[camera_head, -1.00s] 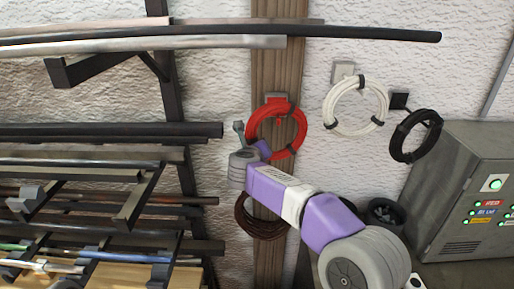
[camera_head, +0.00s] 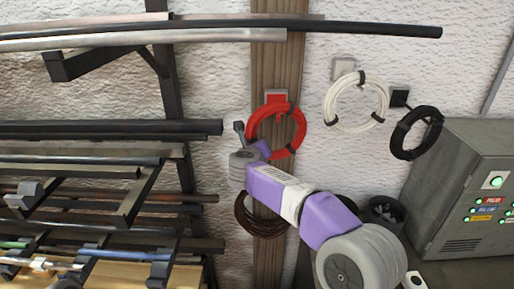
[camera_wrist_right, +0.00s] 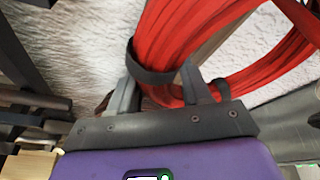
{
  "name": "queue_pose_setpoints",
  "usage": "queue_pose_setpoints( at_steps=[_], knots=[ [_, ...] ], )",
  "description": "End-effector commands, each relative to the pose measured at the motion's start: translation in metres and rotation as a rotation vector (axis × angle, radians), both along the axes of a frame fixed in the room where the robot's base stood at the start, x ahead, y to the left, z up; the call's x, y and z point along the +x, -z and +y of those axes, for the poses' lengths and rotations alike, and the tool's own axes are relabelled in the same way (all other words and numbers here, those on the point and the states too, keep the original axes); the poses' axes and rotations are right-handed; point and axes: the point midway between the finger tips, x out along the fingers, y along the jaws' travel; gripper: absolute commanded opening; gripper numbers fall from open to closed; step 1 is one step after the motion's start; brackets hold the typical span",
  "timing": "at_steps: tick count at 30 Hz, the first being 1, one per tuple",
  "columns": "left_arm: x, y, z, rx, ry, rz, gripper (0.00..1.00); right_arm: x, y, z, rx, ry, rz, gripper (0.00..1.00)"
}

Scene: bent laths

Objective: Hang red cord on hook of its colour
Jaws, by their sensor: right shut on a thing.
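The red cord (camera_head: 249,125) is a round coil with dark ties, in front of the wooden post in the head view. A small plate (camera_head: 276,96) with red on it shows at the coil's top; whether the cord rests on the hook there I cannot tell. My right gripper (camera_head: 262,149) is at the coil's lower left, shut on it. In the right wrist view, the fingers (camera_wrist_right: 160,92) are at the red strands (camera_wrist_right: 168,40) beside a black tie (camera_wrist_right: 148,70). My left gripper is not in view.
A white coil (camera_head: 328,105) and a black coil (camera_head: 398,138) hang to the right. A dark brown coil (camera_head: 243,222) hangs below on the post. A rack of rods (camera_head: 110,128) fills the left, with long rods across the top. A grey cabinet (camera_head: 450,180) stands at right.

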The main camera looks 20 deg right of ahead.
Motion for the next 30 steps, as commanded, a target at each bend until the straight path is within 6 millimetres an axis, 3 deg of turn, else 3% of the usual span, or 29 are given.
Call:
queue_pose_setpoints(
  at_steps=[2, 3, 8, 19, 30],
  knots=[
    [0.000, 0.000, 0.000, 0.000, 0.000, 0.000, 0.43, 0.000, 0.001, 0.001, 0.001, -0.001, 0.002, 0.00],
    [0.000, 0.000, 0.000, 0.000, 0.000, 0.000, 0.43, 0.000, 0.001, 0.001, 0.001, -0.001, 0.002, 0.54],
    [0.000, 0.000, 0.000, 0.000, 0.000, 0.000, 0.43, 0.000, 0.001, 0.000, 0.001, -0.001, 0.002, 0.78],
    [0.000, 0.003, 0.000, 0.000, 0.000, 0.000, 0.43, -0.006, 0.000, 0.003, 0.004, 0.000, 0.003, 0.78],
    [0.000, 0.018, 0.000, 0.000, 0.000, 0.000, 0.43, -0.056, -0.018, 0.026, 0.002, -0.002, 0.001, 0.78]
  ],
)
